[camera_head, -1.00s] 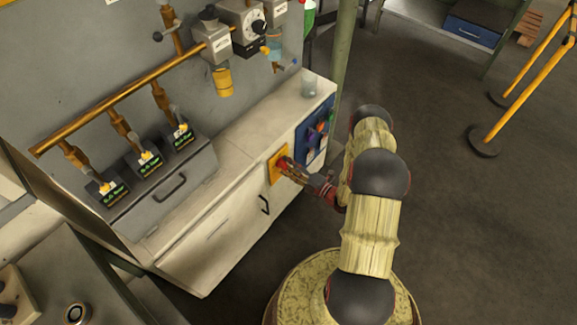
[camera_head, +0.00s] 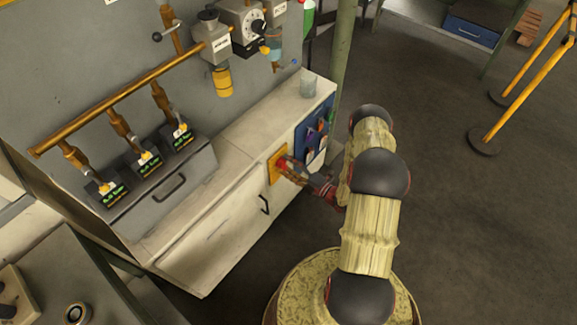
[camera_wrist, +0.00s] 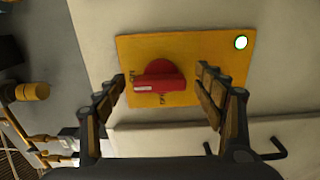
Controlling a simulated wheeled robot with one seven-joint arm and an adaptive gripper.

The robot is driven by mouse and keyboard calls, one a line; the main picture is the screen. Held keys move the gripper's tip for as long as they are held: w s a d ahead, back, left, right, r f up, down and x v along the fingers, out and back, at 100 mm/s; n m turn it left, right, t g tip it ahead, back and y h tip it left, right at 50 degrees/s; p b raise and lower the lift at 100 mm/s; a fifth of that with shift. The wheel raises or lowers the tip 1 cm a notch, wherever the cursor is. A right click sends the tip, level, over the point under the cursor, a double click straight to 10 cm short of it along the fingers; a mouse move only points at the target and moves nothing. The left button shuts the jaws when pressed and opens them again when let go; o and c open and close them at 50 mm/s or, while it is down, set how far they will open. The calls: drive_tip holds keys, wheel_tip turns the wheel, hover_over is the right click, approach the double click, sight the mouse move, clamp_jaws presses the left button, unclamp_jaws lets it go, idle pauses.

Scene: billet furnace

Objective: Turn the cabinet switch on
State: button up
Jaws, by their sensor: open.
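The cabinet switch is a red rotary knob (camera_wrist: 160,82) on a yellow plate (camera_wrist: 205,52) on the pale cabinet front. In the head view the yellow plate (camera_head: 272,168) is on the cabinet's front face, with the knob largely hidden by my gripper (camera_head: 290,168). In the wrist view my gripper (camera_wrist: 163,93) is open, with one finger to each side of the knob. A gap shows between each finger and the knob in the picture.
A black cabinet handle (camera_head: 265,205) is just below the plate. A blue panel with tools (camera_head: 314,137) is to its right. A green post (camera_head: 344,50) rises behind.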

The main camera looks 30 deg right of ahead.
drive_tip(key=v, duration=1.2)
idle(0.6)
